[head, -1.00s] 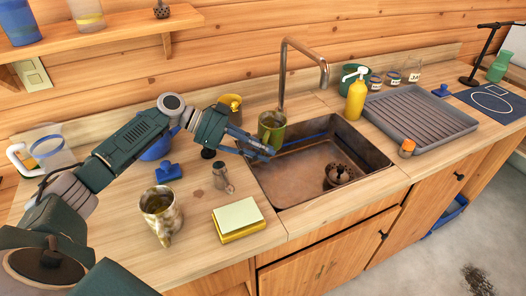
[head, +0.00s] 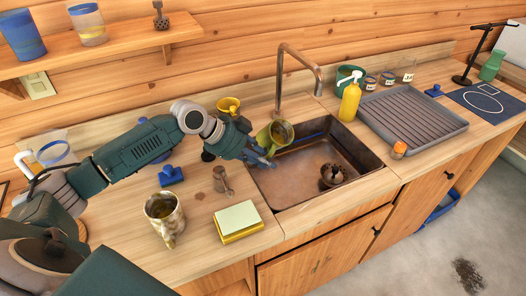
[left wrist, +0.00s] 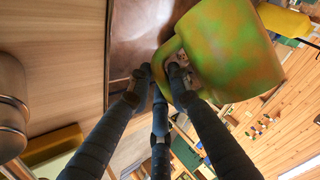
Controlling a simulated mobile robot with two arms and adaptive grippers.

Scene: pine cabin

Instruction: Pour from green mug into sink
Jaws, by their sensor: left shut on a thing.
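The green mug (head: 268,141) is tilted over the left end of the brown metal sink (head: 292,178). Its mouth faces right and toward me, and the inside looks dark. My left gripper (head: 263,157) is shut on the mug. In the left wrist view the mug (left wrist: 232,45) is mottled green and orange, and the fingers (left wrist: 160,80) close on its handle. I cannot make out any stream falling from it. My right gripper is not in view.
A tall faucet (head: 281,85) stands behind the sink, close to the mug. A dark drain piece (head: 333,175) sits in the sink. A drying rack (head: 412,122) and yellow bottle (head: 349,102) are right.

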